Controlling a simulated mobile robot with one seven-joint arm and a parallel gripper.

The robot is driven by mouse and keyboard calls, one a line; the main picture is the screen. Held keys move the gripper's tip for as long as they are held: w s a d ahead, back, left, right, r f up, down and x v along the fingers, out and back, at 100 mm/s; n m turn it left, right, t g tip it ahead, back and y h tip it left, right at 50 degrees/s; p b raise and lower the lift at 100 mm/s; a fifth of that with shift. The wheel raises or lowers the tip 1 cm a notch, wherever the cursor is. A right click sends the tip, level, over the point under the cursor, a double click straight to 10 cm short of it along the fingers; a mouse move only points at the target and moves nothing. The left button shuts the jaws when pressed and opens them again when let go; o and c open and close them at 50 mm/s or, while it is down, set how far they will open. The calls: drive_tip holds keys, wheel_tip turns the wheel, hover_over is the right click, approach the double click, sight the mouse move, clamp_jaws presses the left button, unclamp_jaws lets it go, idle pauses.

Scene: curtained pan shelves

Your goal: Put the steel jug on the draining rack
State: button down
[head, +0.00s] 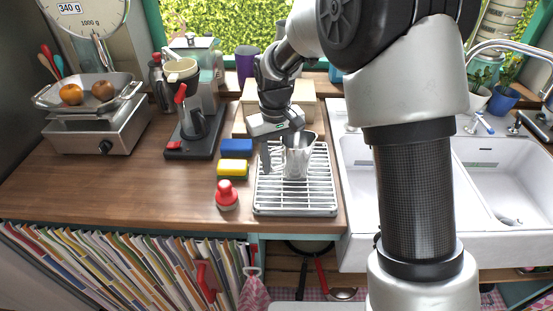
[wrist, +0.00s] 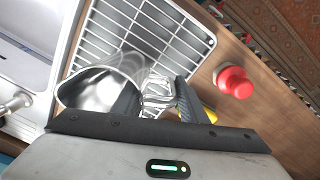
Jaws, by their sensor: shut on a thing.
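The steel jug (head: 298,160) is upright over the middle of the draining rack (head: 290,210) in the head view. I cannot tell for sure whether its base touches the bars. My gripper (head: 275,153) is beside the jug on its left. In the wrist view the jug's open mouth (wrist: 88,92) is at the left, and my gripper (wrist: 158,100) has a finger on each side of a shiny part of the jug, which looks like its handle. It is shut on the jug. The rack's wire bars (wrist: 130,30) show behind.
The white sink (head: 361,190) adjoins on the right. The rack's front part is bare. A kitchen scale (head: 100,127) stands far left.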

drive_tip(key=shift+f, duration=0.2)
idle(0.4)
drive_tip(key=c, duration=1)
unclamp_jaws()
wheel_tip(320, 180, up, 17)
drive_tip(key=shift+s+a+r, duration=0.15)
drive_tip(key=shift+r, duration=0.05)
drive_tip(key=shift+c, duration=0.5)
clamp_jaws()
idle(0.4)
